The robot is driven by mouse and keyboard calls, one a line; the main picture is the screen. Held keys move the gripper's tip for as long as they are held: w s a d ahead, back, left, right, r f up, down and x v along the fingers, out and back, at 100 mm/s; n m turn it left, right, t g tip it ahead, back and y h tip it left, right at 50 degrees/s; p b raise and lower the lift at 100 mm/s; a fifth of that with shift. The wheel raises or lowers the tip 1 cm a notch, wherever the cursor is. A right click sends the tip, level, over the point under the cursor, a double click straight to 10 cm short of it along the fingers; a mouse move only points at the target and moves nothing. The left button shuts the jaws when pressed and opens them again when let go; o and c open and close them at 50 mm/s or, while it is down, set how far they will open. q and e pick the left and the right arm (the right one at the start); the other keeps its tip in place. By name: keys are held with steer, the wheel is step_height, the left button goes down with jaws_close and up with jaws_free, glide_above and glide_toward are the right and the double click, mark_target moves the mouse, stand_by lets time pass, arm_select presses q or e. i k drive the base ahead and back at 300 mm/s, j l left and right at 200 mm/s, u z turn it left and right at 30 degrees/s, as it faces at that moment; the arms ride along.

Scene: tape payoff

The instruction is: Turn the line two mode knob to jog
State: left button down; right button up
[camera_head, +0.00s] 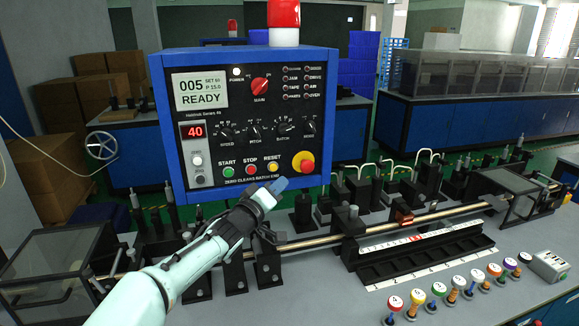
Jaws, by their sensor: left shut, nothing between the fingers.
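A blue control panel (245,123) stands at the middle, its display reading READY. A row of small black knobs crosses its black face. The rightmost small knob (310,128) has a label that looks like MODE; its pointer setting is too small to read. I cannot tell from the panel which line it belongs to. My left gripper (280,185) is shut and empty, with blue fingertips at the panel's lower edge, below the yellow reset button and apart from the small knobs. My right gripper is not in view.
A red main switch (260,85) and a red emergency button (303,162) on yellow sit on the panel. Below, a long metal rod (320,239) runs across the bench among black fixtures. Several colour-topped pegs (438,290) stand at the front right.

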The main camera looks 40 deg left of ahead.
mark_target(309, 125)
steer(key=k+l, duration=0.75)
steer(key=l, duration=0.2)
